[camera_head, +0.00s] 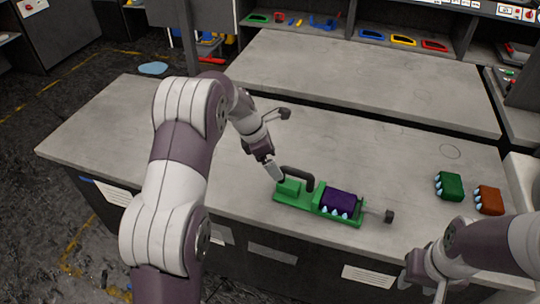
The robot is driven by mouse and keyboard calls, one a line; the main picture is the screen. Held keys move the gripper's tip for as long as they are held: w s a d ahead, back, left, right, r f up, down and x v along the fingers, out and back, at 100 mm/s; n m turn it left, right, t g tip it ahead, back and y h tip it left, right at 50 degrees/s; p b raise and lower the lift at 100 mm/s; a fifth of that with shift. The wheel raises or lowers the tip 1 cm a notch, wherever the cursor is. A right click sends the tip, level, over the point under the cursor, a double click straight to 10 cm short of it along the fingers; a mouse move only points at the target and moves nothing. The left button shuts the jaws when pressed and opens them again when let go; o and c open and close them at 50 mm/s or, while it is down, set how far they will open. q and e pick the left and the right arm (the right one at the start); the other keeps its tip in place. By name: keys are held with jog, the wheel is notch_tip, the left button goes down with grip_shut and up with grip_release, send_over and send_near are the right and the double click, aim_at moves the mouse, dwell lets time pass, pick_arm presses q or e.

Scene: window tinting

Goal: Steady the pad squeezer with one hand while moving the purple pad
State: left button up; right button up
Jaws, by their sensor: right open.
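The green pad squeezer (284,197) lies on the near workbench, with a dark curved handle at its left part and a rod with a dark knob (389,215) at its right end. The purple pad (337,199) sits in the squeezer's bed, with several pale blue tips facing me. My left gripper (273,171) points down right beside the squeezer's left end and handle. Whether it touches them, and how its fingers stand, I cannot tell. My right gripper (421,289) is open and empty at the bottom right, at the bench's front edge, apart from the squeezer.
A green pad (449,186) and an orange pad (488,200) lie on the bench at the right. The near bench (120,130) is clear at left. Behind it is another empty grey bench (370,80), then a shelf with colored tools (403,40).

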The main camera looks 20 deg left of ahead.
aim_at(285, 183)
pick_arm(q)
jog(key=x, duration=1.1)
jog(key=shift+a, duration=0.1)
grip_shut()
dwell(0.7)
